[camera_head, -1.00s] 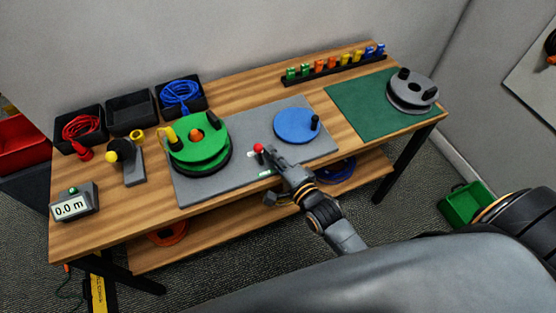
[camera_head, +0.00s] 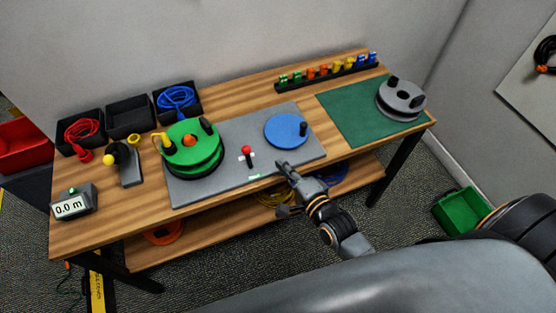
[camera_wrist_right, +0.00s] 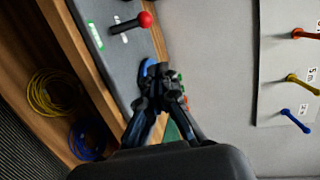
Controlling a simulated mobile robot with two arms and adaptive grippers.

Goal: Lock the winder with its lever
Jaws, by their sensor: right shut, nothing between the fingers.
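The winder is a grey plate (camera_head: 215,188) on the wooden table. It carries a green reel (camera_head: 187,155) at left and a blue disc (camera_head: 286,129) with a black peg at right. Between them stands the black lever (camera_head: 248,160) with a red knob, near a white mark and a green mark. The lever shows at the top of the right wrist view (camera_wrist_right: 130,24). My right gripper (camera_head: 282,166) is shut and empty by the plate's front edge, right of the lever and apart from it. In the wrist view its fingers (camera_wrist_right: 158,76) partly cover the blue disc. My left gripper is out of view.
A yellow cable end (camera_head: 163,140) shows at the green reel. A length display (camera_head: 72,206), cable bins (camera_head: 130,116) and a clip rack (camera_head: 325,72) line the left and back. A grey reel (camera_head: 402,98) sits on the green mat (camera_head: 350,127). Cables lie on the shelf below.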

